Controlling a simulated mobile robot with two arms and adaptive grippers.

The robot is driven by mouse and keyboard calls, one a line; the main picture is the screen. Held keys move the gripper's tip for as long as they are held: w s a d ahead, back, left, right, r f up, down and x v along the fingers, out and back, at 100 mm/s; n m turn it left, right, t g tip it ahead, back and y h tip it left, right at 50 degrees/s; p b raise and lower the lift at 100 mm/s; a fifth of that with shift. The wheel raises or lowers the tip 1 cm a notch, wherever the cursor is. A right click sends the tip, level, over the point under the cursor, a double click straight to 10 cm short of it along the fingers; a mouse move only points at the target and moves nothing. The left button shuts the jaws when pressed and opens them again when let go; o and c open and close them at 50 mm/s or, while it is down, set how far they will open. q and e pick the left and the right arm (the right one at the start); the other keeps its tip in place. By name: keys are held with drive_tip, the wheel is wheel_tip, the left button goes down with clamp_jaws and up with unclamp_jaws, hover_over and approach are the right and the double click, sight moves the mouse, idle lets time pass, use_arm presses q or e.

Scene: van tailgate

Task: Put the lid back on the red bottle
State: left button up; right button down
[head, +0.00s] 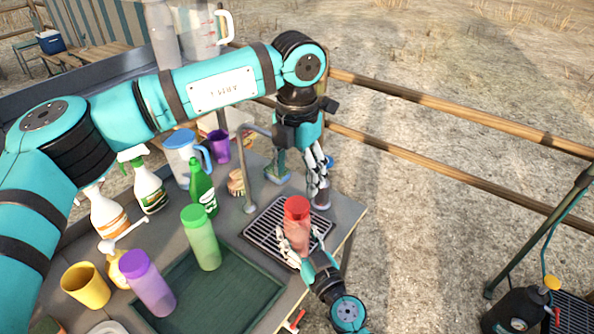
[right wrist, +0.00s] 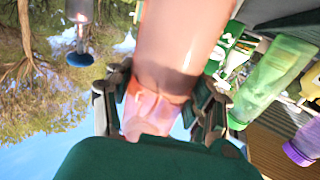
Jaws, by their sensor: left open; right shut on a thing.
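The red bottle (head: 297,236) stands over the black drain grate, its lower body translucent pink. A deeper red top, which looks like its lid (head: 297,204), sits on it; I cannot tell how firmly. My right gripper (head: 292,248) is shut on the bottle's lower part. My left gripper (head: 319,184) is open, pointing down, behind and to the right of the bottle, apart from the lid.
A grey cylinder with a blue top (head: 330,161) stands partly hidden behind my left gripper. A tap (head: 249,175) rises left of the grate (head: 262,232). Green (head: 203,240) and purple (head: 149,285) bottles stand left, with spray bottles and a jug behind. The counter ends at right.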

sight(297, 204)
use_arm(q)
drive_tip(key=shift+f, duration=4)
drive_tip(key=c, duration=1.2)
drive_tip(key=shift+m, duration=1)
drive_tip(key=shift+c, duration=0.2)
drive_tip(key=o, duration=1.4)
drive_tip(key=shift+c, duration=0.2)
drive_tip(key=shift+r, duration=0.15)
wheel_tip(297, 204, up, 12)
